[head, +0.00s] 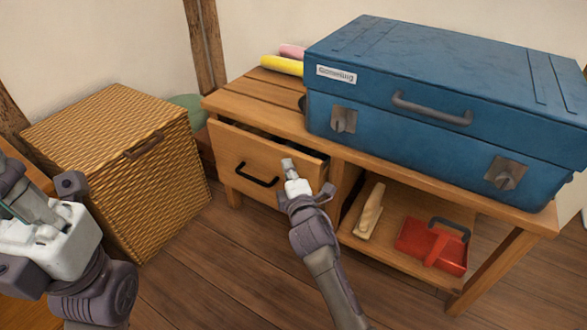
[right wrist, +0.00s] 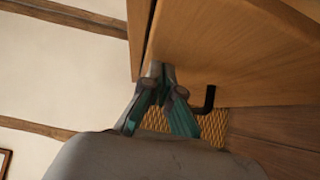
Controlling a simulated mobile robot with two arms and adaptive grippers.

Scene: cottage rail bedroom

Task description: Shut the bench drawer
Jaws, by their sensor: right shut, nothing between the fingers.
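The bench drawer (head: 225,150) is pulled partly out of the wooden bench (head: 262,118), with a dark gap showing above its front. A black handle (head: 257,176) is on the drawer front; it also shows in the right wrist view (right wrist: 209,99). My right gripper (head: 288,165) is shut and empty at the right part of the drawer front. In the right wrist view its fingertips (right wrist: 157,70) are close to the wooden front (right wrist: 240,50); I cannot tell whether they touch. My left gripper (head: 35,205) is at the left edge, away from the drawer; its fingers are unclear.
A blue case (head: 400,110) lies on the bench top, with yellow and pink rolls (head: 282,66) behind its left end. A wicker hamper (head: 115,165) stands left of the drawer. A brush (head: 371,211) and a red dustpan (head: 432,245) lie on the lower shelf.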

